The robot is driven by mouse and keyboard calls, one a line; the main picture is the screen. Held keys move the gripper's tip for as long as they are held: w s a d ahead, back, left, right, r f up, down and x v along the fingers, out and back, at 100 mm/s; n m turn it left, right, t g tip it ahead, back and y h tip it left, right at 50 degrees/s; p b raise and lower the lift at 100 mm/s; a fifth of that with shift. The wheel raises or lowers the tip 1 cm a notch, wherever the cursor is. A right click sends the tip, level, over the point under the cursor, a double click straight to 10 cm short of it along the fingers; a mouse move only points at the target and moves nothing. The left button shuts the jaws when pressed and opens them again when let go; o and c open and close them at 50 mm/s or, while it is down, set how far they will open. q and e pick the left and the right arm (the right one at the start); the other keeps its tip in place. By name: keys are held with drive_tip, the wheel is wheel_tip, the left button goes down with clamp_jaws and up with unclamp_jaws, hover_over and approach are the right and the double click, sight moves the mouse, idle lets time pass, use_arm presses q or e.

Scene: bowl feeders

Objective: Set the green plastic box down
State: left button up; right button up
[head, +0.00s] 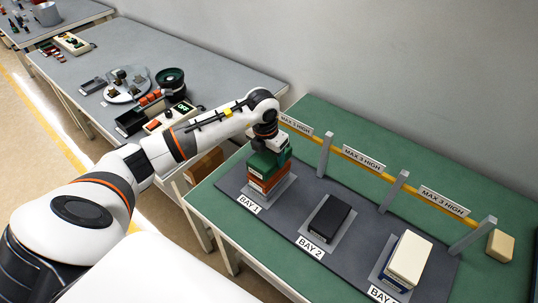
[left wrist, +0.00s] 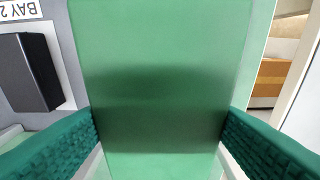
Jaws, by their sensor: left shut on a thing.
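My left gripper (head: 271,148) is shut on the green plastic box (head: 262,164), above bay 1. The box sits directly over a stack of orange-red boxes (head: 268,182); I cannot tell whether it rests on them or hangs just above. In the left wrist view the green box (left wrist: 160,60) fills the middle, between the two teal finger pads. It hides the stack below it there. My right gripper is not in view.
A black box (head: 328,217) stands in bay 2; the left wrist view shows it too (left wrist: 35,70). A cream box (head: 409,257) tops a blue one in the rightmost bay. A yellow rail (head: 370,171) with "MAX 3 HIGH" signs and grey posts runs behind the bays.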

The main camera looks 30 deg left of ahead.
sight(265, 157)
use_arm(q)
drive_tip(key=shift+f, duration=0.95)
drive_tip(key=o, duration=1.2)
drive_tip(key=shift+c, duration=0.2)
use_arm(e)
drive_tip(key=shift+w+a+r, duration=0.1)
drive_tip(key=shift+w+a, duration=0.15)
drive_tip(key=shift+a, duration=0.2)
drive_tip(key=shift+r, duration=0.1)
use_arm(q)
drive_tip(key=shift+r, duration=0.3)
drive_tip(key=r+b, duration=0.1)
drive_tip(key=r, duration=0.2)
drive_tip(key=s+r+b, duration=0.1)
drive_tip(key=r, duration=0.3)
drive_tip(key=r+b, duration=0.1)
drive_tip(key=r, duration=0.2)
drive_tip(key=shift+s+a+r, duration=0.1)
drive_tip(key=shift+s+r, duration=0.15)
drive_tip(key=shift+s, duration=0.05)
drive_tip(key=shift+s+r, duration=0.1)
drive_tip(key=shift+r, duration=0.45)
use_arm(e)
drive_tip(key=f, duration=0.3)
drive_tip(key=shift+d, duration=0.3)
